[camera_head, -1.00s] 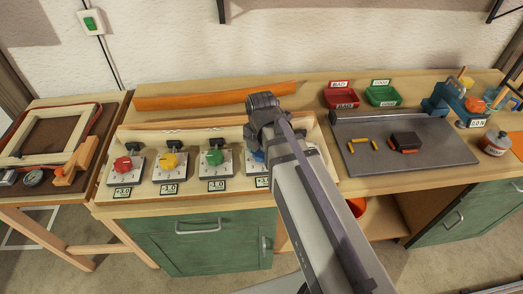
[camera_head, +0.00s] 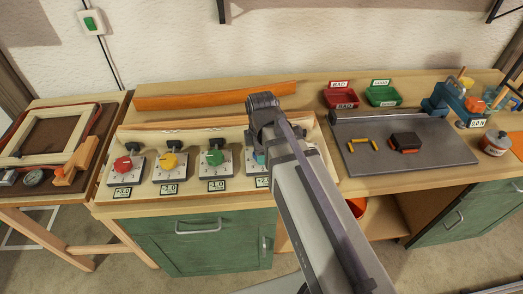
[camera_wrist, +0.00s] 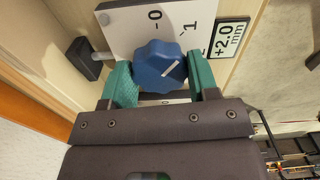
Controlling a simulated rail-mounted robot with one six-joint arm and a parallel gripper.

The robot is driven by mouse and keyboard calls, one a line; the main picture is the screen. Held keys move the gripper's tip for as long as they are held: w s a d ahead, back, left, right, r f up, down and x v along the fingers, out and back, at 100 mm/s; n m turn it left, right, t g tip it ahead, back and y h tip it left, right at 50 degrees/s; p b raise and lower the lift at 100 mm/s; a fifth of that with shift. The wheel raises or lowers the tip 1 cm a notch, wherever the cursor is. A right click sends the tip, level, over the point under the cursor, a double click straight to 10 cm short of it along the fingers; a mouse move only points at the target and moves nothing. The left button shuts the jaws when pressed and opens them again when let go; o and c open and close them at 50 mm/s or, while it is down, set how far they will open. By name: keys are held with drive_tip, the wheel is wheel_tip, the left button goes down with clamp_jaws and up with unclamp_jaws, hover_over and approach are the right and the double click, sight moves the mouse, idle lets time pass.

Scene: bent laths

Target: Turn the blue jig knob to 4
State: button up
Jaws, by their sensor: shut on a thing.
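The blue jig knob (camera_wrist: 160,66) sits on a white dial plate (camera_wrist: 128,22) in the wrist view. The teal fingers of my gripper (camera_wrist: 160,82) are shut on it, one on each side. Its white pointer line slants to the upper right, towards the right finger. The numerals 0 and 1 show on the dial; a further mark is partly covered, and I cannot see a 4. The label (camera_wrist: 229,39) beside it reads +2.0 mm.
Red (camera_head: 123,163), yellow (camera_head: 169,160) and green (camera_head: 214,157) knobs stand in a row left of the blue one. An orange bent lath (camera_head: 215,96) lies behind them. A dark block (camera_wrist: 85,58) is beside the dial plate. A grey mat (camera_head: 440,155) lies to the right.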

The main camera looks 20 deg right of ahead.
drive_tip(key=m, duration=1.4)
drive_tip(key=shift+m, duration=0.3)
drive_tip(key=m, duration=0.3)
drive_tip(key=shift+m, duration=0.3)
drive_tip(key=m, duration=0.3)
drive_tip(key=shift+m, duration=0.3)
drive_tip(key=m, duration=0.6)
